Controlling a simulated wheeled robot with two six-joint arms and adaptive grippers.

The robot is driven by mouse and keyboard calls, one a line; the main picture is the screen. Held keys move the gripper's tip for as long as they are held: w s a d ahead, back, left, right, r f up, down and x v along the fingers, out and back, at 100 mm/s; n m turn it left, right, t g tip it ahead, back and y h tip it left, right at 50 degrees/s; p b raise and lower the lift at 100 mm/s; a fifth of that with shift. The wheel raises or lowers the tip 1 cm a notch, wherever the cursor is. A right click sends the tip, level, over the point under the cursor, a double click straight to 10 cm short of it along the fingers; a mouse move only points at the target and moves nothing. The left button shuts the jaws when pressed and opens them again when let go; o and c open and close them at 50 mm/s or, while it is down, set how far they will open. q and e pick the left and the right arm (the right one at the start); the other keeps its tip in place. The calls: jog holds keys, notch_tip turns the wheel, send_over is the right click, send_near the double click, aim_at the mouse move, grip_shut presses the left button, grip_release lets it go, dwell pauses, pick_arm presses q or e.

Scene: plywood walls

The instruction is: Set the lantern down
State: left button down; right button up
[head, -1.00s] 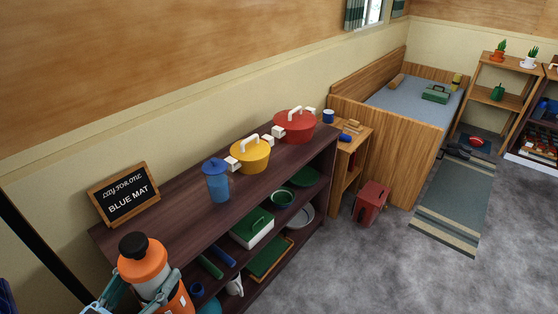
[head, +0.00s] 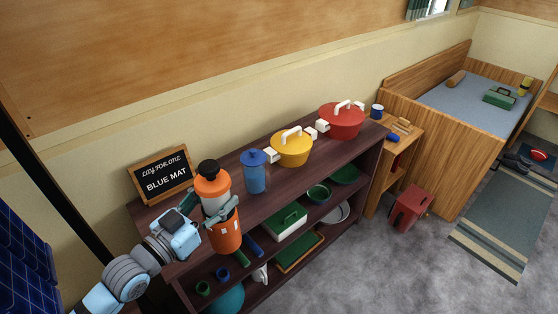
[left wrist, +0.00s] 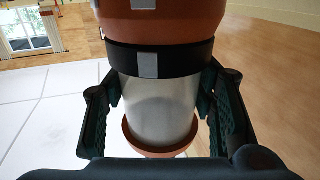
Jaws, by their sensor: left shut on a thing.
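The lantern (head: 226,237) has an orange base and cap, a pale glass middle and a black top. My left gripper (head: 222,212) is shut on it around the glass and holds it roughly upright. In the head view it overlaps the front edge of the dark shelf unit's top (head: 225,185); I cannot tell whether it touches the shelf. In the left wrist view the glass of the lantern (left wrist: 157,108) fills the space between the fingers (left wrist: 160,110). My right gripper is not in view.
On the shelf top stand a sign (head: 162,175) reading "BLUE MAT", a blue jar (head: 255,177), a yellow pot (head: 292,150) and a red pot (head: 342,122). Lower shelves hold dishes and boxes. A red box (head: 410,208) and a striped mat (head: 505,220) are on the floor.

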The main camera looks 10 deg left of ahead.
pick_arm(q)
jog(key=w+a+r+n+t+y+p, duration=0.1)
jog(key=w+a+r+n+y, duration=0.15)
jog(key=w+a, duration=0.5)
jog(key=w+a+r+n+y+p, duration=0.25)
jog(key=w+a+y, duration=0.2)
jog(key=a, duration=0.55)
notch_tip(320, 180, down, 20)
jog(key=b, duration=2.1)
jog(key=shift+w+f+m, duration=0.2)
jog(key=shift+w+m, duration=0.1)
jog(key=shift+m, duration=0.1)
jog(key=c, duration=0.9)
grip_release()
jog(key=shift+o, duration=1)
jog(key=shift+d, duration=0.1)
